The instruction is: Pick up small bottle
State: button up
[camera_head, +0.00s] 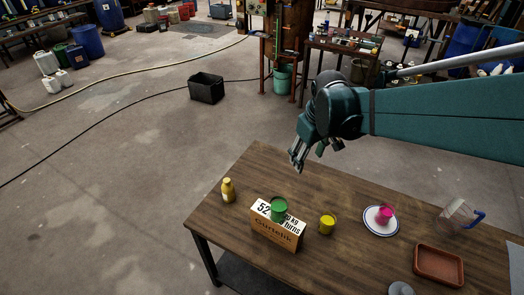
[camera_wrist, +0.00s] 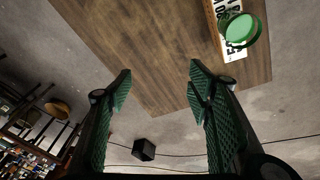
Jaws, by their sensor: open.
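A small yellow bottle (camera_head: 228,191) stands upright near the left edge of the wooden table (camera_head: 262,163) in the head view. I do not see it in the wrist view. My gripper (camera_head: 312,158) is open and empty, held above the far side of the table, to the right of the bottle and apart from it. Its two fingers also show spread apart in the wrist view (camera_wrist: 160,78), with the bare tabletop beyond them.
Further right are a yellow cup (camera_head: 327,224), a plate (camera_head: 370,222) with a pink cup (camera_head: 385,215), a clear jug (camera_head: 456,215) and a brown tray (camera_head: 438,252).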

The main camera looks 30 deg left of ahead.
aim_at(226, 181)
jog(key=s+a+f+n, duration=0.2)
jog(key=a+f, duration=0.4)
jog(key=a, duration=0.3)
jog(key=s+a+f+n+g+h, duration=0.1)
jog(key=s+a+f+n, duration=0.1)
jog(key=a+f, duration=0.5)
jog(key=s+a+f+n+g, duration=0.1)
jog(key=s+a+f, duration=0.3)
jog(key=a, duration=0.9)
notch_tip(226, 181, down, 3)
jog(key=shift+r+n, duration=0.1)
jog(key=shift+n, duration=0.7)
jog(key=shift+s+a+f, duration=0.25)
jog(key=shift+a+f, duration=0.1)
jog(key=shift+f, duration=0.1)
jog(key=shift+f, duration=0.1)
jog(key=shift+f, duration=1.2)
jog(key=shift+f, duration=0.1)
jog(key=shift+w+f+b, duration=0.15)
jog(key=shift+f+b, duration=0.05)
jog(key=shift+f, duration=1.05)
jog(key=shift+w+f+b, duration=0.1)
jog(key=shift+f+b, duration=0.1)
jog(key=shift+f, duration=1.05)
